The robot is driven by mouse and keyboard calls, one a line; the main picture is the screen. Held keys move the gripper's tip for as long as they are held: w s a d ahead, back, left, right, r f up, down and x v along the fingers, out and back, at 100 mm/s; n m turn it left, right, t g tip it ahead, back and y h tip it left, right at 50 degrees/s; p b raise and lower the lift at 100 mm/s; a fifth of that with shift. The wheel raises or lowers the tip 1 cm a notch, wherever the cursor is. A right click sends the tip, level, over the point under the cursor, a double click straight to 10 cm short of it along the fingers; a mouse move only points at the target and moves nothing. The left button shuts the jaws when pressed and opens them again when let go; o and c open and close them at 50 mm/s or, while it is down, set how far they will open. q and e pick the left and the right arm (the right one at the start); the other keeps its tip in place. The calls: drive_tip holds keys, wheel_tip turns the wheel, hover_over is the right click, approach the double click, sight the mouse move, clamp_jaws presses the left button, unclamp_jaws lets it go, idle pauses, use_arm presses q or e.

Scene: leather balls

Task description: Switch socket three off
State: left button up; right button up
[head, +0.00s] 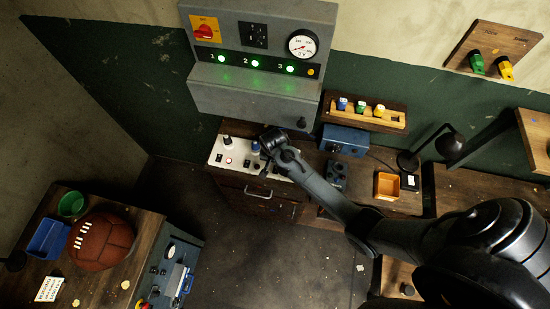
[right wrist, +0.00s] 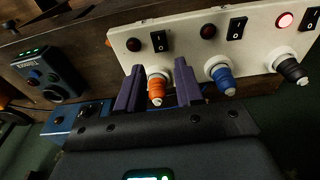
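A pale socket panel (head: 216,150) lies on the wooden bench in the head view. In the right wrist view the panel (right wrist: 183,38) carries an orange plug (right wrist: 156,86), a blue plug (right wrist: 222,77) and a black plug (right wrist: 292,70), each with a black rocker switch and a round lamp. The lamp near the black plug (right wrist: 284,20) glows red; the other two are dark. The switch (right wrist: 160,41) above the orange plug is in clear view. My right gripper (right wrist: 159,84) is open, its purple fingers on either side of the orange plug with gaps. My left gripper is not in view.
A grey wall box (head: 245,98) has green lamps 1, 2 and 3 lit. A leather ball (head: 102,242) sits on the left table.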

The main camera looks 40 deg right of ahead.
drive_tip(key=shift+s+a+r, duration=0.15)
drive_tip(key=shift+r, duration=1.3)
